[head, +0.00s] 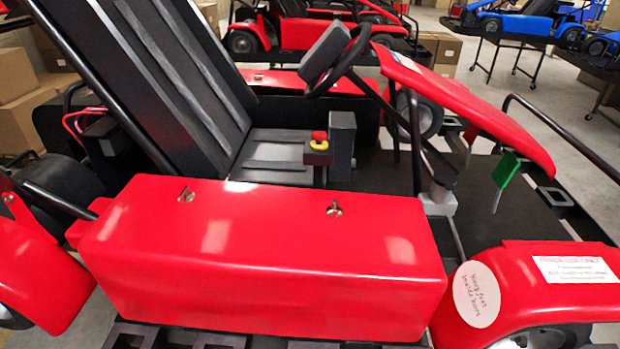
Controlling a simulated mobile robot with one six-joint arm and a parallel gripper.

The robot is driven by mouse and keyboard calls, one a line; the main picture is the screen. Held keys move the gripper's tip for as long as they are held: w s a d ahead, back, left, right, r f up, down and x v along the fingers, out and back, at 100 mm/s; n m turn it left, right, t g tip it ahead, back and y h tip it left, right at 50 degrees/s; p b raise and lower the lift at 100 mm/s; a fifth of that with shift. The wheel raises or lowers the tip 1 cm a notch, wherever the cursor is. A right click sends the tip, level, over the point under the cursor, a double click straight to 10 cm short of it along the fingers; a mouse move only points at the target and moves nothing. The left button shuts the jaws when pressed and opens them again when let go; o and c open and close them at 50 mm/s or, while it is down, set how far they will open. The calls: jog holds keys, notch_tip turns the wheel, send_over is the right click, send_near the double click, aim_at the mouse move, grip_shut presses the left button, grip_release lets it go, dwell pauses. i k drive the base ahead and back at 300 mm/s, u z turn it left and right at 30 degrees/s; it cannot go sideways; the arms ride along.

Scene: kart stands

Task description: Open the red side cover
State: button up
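The red side cover (265,262) is a long glossy box on the near side of the kart, in the lower middle of the head view. It looks closed. Two small metal latches sit on its top edge, a left latch (186,195) and a right latch (334,209). Both stand up from the surface; whether they are locked I cannot tell. My gripper is not in view.
Behind the cover are the black seat (190,90), a red stop button (319,140) and the steering wheel (338,62). A red front fender (540,285) with labels stands at right. Cardboard boxes (30,110) are at left. Other karts stand at the back.

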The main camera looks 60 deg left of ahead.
aim_at(247, 258)
jog(key=z, duration=0.55)
jog(key=k, duration=2.25)
jog(key=u, duration=2.45)
jog(key=i, duration=1)
jog(key=u, duration=0.1)
jog(key=k, duration=0.2)
jog(key=z, duration=0.05)
